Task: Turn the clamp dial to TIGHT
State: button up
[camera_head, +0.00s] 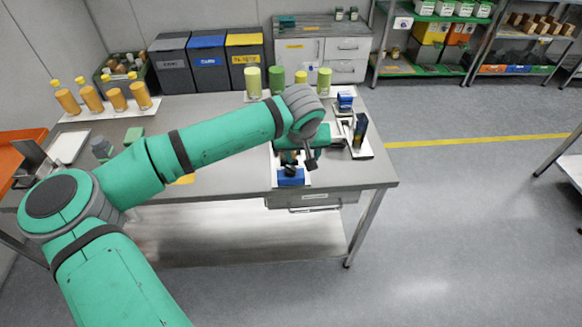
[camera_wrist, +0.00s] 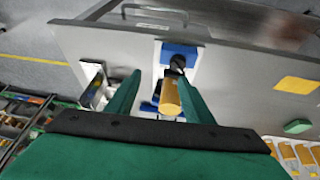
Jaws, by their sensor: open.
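A blue block with a black knob on top, which looks like the clamp dial (camera_head: 291,177), sits at the table's front edge in the head view. In the wrist view the black knob (camera_wrist: 178,62) stands on the blue block (camera_wrist: 180,50), just beyond the fingertips. No dial marking is readable. My gripper (camera_wrist: 160,76) is open, with its two green fingers apart. A yellow-orange cylinder (camera_wrist: 170,98) shows between the fingers in the wrist view; I cannot tell whether it touches them. In the head view my wrist hides much of the machine behind the dial.
The grey table (camera_head: 225,165) has clear room left of the dial. A dark upright part on a white plate (camera_head: 361,152) stands to the right. Pale green cylinders (camera_head: 276,80) stand behind. A drawer (camera_head: 312,200) hangs under the front edge.

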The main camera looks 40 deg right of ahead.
aim_at(291, 169)
jog(key=shift+n+t+y, duration=0.3)
jog(key=shift+y, duration=0.2)
jog(key=shift+w+a+f, duration=0.1)
jog(key=shift+w+f, duration=0.75)
jog(key=shift+f, duration=0.75)
jog(key=shift+w+f, duration=0.85)
jog(key=shift+f, duration=0.75)
jog(key=shift+w+a+f, duration=0.1)
jog(key=shift+w+f, duration=0.75)
jog(key=shift+f, duration=0.75)
jog(key=c, duration=1)
